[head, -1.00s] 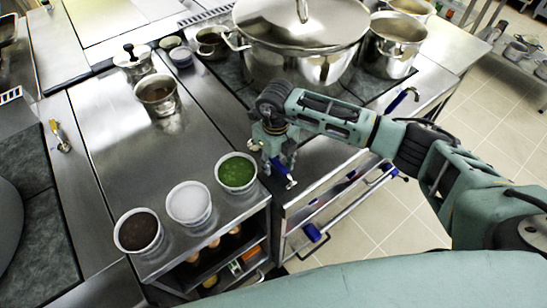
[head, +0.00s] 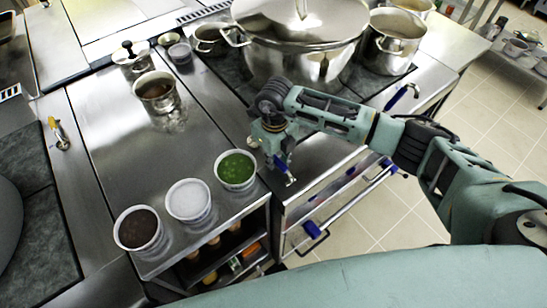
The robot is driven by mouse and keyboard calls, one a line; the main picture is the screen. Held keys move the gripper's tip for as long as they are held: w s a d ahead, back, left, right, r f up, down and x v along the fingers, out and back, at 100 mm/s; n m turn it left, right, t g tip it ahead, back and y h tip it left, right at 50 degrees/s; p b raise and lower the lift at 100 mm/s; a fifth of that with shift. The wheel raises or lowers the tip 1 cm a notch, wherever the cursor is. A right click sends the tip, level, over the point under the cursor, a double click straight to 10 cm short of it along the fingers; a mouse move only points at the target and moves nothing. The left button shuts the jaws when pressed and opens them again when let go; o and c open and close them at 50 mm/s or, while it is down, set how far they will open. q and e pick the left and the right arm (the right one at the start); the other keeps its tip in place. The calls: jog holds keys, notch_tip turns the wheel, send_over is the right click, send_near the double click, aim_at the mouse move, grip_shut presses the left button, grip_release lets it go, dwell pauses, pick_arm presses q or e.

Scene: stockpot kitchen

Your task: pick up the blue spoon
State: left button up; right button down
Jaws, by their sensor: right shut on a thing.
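The blue spoon (head: 281,163) is at the fingertips of my right gripper (head: 273,152). Its blue part shows just below the fingers and a pale metal end hangs down to the right. My right gripper is shut on it and points down, just right of the bowl of green food, by the counter's front edge. The fingers hide part of the spoon, and I cannot tell whether it is clear of the counter. My left gripper is not in view.
Bowls of green (head: 236,169), white (head: 188,201) and brown (head: 138,229) food line the counter's near edge. A large lidded stockpot (head: 298,45) stands behind my right arm, with a steel pot (head: 393,42) to its right. The counter (head: 125,140) left of the bowls is mostly clear.

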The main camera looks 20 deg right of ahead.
jog(key=shift+w+r+b, duration=0.1)
jog(key=shift+r+b, duration=0.3)
jog(key=shift+r, duration=0.25)
notch_tip(320, 180, up, 2)
jog(key=shift+r+b, duration=0.25)
jog(key=shift+b, duration=0.5)
jog(key=s+d+r+b, duration=0.3)
jog(key=d+r, duration=0.4)
jog(key=d, duration=0.4)
jog(key=shift+s+b, duration=0.3)
jog(key=shift+s, duration=0.5)
jog(key=shift+a+r, duration=0.1)
